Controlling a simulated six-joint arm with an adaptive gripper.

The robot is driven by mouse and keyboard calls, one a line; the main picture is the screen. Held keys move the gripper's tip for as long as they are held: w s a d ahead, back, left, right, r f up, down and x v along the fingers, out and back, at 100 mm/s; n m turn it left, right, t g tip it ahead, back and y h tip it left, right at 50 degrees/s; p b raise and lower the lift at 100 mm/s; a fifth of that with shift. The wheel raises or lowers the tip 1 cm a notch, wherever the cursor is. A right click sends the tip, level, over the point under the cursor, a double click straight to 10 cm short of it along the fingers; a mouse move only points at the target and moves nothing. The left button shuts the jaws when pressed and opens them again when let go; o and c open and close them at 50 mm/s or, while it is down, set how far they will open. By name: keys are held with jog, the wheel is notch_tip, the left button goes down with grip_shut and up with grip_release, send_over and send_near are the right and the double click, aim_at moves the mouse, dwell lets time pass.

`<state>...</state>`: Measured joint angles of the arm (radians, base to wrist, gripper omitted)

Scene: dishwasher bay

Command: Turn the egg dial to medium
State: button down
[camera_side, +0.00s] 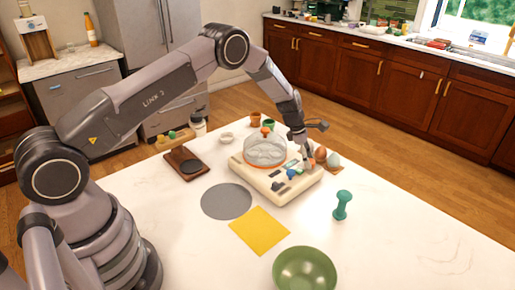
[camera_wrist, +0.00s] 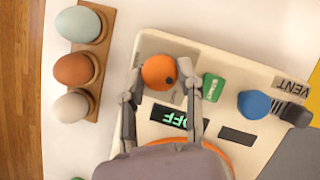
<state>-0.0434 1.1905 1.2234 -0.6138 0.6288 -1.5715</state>
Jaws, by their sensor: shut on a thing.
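The egg cooker (camera_side: 268,178) is a cream machine with a clear lid and an orange ring on the white counter. On its panel in the wrist view is a round orange dial (camera_wrist: 158,71) with a dark dot toward its lower right. My gripper (camera_wrist: 164,82) has a finger on each side of this dial and is shut on it. In the side view my gripper (camera_side: 304,150) reaches down to the panel's right end and hides the dial. A display (camera_wrist: 170,118) reads OFF, upside down in the wrist view. The dial's setting marks cannot be read.
A green switch (camera_wrist: 214,87) and a blue knob (camera_wrist: 254,104) by a VENT label (camera_wrist: 293,86) share the panel. Several eggs stand in a wooden holder (camera_wrist: 101,55) beside the cooker. A green shaker-like object (camera_side: 342,205), yellow cloth (camera_side: 259,231) and green bowl (camera_side: 304,270) are nearer the camera.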

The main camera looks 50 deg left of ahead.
jog(key=m+g, duration=0.1)
jog(key=m, duration=0.1)
jog(key=m+g, duration=0.1)
jog(key=m, duration=0.2)
jog(key=shift+w+a+f+m+h, duration=0.1)
jog(key=shift+w+m+h, duration=0.05)
jog(key=shift+m+h, duration=0.15)
jog(key=m+g, duration=0.1)
jog(key=m, duration=0.1)
jog(key=m+g, duration=0.1)
jog(key=m, duration=0.2)
jog(key=shift+w, duration=0.1)
jog(key=shift+m, duration=0.4)
jog(key=c, duration=0.7)
grip_release()
